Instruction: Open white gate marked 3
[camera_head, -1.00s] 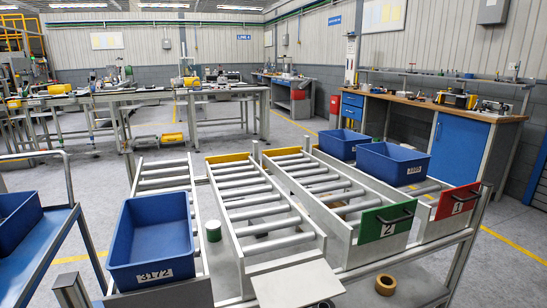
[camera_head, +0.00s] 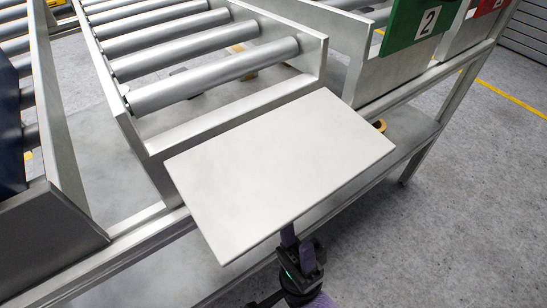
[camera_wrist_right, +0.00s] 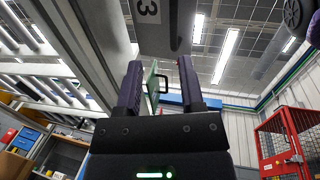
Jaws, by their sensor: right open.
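The white gate (camera_head: 280,165) is a flat pale panel sticking out from the front end of the middle roller lane. Its top face is blank in the head view. I cannot tell whether a finger touches the panel. My left gripper is not in view.
The green gate (camera_head: 416,32) marked 2 stands upright to the right, beside a red gate (camera_head: 484,8). A tape roll (camera_head: 380,125) lies partly hidden on the lower shelf. Grey floor (camera_head: 450,230) is clear at right.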

